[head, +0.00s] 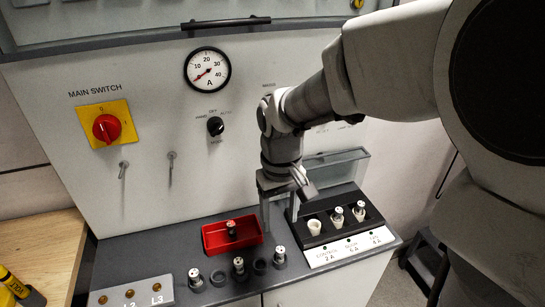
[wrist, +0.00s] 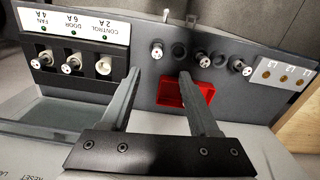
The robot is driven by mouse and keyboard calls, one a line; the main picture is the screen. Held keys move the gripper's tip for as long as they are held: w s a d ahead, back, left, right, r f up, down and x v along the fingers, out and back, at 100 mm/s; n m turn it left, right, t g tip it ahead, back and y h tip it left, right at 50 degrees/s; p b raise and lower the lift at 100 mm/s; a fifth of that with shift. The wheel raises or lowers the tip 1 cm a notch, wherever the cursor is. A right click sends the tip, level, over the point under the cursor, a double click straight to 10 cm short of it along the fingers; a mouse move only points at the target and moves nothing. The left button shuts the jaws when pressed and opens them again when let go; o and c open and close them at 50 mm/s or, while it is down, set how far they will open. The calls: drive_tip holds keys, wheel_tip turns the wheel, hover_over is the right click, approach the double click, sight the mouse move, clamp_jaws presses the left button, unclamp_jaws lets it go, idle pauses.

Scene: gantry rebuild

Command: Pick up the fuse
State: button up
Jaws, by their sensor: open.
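A dark fuse with a pale cap (head: 231,229) stands or leans in the red tray (head: 209,244) on the grey ledge. In the wrist view the red tray (wrist: 206,90) shows partly behind my right finger, and I cannot make out the fuse there. Other silver-capped fuses stand along the ledge front (head: 238,265) and in the black fuse holder (head: 337,217). The holder's CONTROL 2 A place shows a white, open-topped cup (head: 314,227). My gripper (head: 279,220) is open and empty, pointing down between the red tray and the holder. Its fingers also show in the wrist view (wrist: 161,74).
The holder's raised clear lid (head: 335,165) stands behind it, close to my gripper. The upright panel carries a dial (head: 207,69), a red main switch (head: 106,128) and small levers. A brass-studded L3 terminal plate (head: 130,293) is at front left. A wooden surface (head: 35,225) lies further left.

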hover_over(281, 249)
drive_tip(key=f, duration=0.7)
drive_tip(key=shift+s+a+f+b, duration=0.15)
drive_tip(key=shift+s+a+b, duration=0.05)
drive_tip(key=shift+a+b, duration=0.1)
drive_tip(key=shift+w+d+f, duration=0.1)
drive_tip(key=shift+d+f, duration=0.05)
drive_tip(key=shift+f, duration=1.2)
drive_tip(key=shift+w+d+f, duration=0.1)
drive_tip(key=shift+f, duration=1.25)
clamp_jaws()
